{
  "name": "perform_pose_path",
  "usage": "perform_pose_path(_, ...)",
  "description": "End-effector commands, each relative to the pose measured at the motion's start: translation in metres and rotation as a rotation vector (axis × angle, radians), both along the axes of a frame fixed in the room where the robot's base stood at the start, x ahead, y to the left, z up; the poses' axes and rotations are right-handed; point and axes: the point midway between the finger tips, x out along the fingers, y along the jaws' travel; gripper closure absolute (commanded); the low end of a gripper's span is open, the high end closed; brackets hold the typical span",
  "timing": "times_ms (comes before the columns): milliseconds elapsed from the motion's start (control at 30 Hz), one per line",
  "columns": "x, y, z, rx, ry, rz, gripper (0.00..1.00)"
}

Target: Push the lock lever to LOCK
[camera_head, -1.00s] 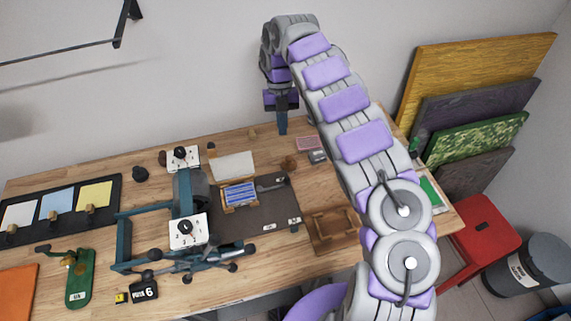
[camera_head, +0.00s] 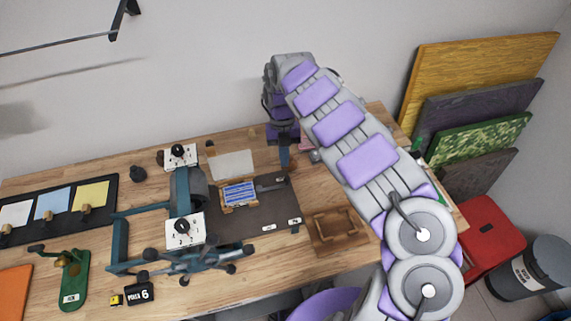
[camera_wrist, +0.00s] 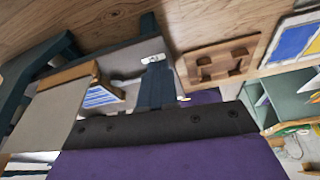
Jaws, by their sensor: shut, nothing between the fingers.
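A small dark grey lever-like bar (camera_head: 271,183) lies on a dark grey base plate (camera_head: 236,227), right of a blue-striped block (camera_head: 239,194); I take it for the lock lever. Two small white labels (camera_head: 268,227) sit at the plate's front right, their text too small to read. My gripper (camera_head: 284,164) is shut and empty, pointing down just behind and above the bar; I cannot tell whether it touches.
A wooden tray (camera_head: 333,230) lies right of the plate. Coloured panels (camera_head: 470,80) lean at the right wall.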

Motion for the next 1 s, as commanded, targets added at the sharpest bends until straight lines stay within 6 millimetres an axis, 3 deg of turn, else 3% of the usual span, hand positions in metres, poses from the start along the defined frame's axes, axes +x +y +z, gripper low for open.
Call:
perform_pose_path(400,-0.022,-0.002,-0.001,-0.004,0.001,-0.003,1.00)
perform_pose_path(1000,-0.025,-0.002,-0.002,-0.001,0.000,-0.011,1.00)
